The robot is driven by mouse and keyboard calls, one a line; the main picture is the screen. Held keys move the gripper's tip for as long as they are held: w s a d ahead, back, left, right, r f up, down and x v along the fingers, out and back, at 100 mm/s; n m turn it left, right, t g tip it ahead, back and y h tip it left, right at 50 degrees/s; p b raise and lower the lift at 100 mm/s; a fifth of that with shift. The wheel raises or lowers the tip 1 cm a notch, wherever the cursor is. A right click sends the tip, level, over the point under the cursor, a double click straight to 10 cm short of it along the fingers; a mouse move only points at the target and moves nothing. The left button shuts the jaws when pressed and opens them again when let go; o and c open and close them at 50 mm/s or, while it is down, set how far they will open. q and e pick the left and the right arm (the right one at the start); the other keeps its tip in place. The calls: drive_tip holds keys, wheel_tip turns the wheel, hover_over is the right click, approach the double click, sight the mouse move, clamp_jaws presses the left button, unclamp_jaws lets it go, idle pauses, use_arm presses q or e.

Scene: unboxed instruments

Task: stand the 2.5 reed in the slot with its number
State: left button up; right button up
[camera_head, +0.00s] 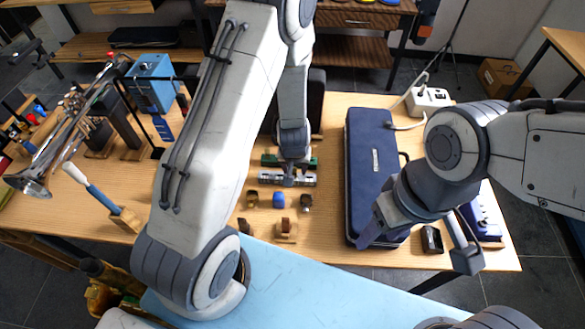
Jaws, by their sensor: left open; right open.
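I cannot make out the 2.5 reed or any numbered slot at this size. My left gripper (289,180) points down at the middle of the table, over a silver bar-shaped object (272,178) with a green one (270,160) behind it. Its fingers look small and show nothing clearly held. A small wooden block (285,232) stands near the table's front edge.
Small pieces, including a blue one (279,200), lie in front of the silver object. A trumpet (75,120) and stands fill the left. A white power strip (428,98) is at back right. A small black box (432,240) lies at front right.

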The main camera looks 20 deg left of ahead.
use_arm(q)
drive_tip(key=a+p+v, duration=0.1)
drive_tip(key=p+v, duration=0.3)
drive_tip(key=v, duration=0.6)
drive_tip(key=shift+d+p, duration=0.3)
drive_tip(key=shift+d, duration=0.1)
drive_tip(key=s+d+r+m+h, duration=0.35)
drive_tip(key=s+d+r, duration=0.25)
drive_tip(key=d+r, duration=0.5)
drive_tip(key=s+r+m+g, duration=0.1)
drive_tip(key=s+r+m, duration=0.2)
drive_tip(key=s, duration=0.4)
drive_tip(key=s+d+r+m+g+y, duration=0.1)
drive_tip(key=s+r+m+g, duration=0.1)
drive_tip(key=s+r+m, duration=0.2)
drive_tip(key=s+r, duration=0.1)
drive_tip(key=s, duration=0.2)
drive_tip(key=shift+s+d+r, duration=0.2)
drive_tip(key=shift+s+r, duration=0.1)
drive_tip(key=shift+s, duration=0.05)
drive_tip(key=shift+d+y, duration=0.1)
drive_tip(key=shift+y, duration=0.15)
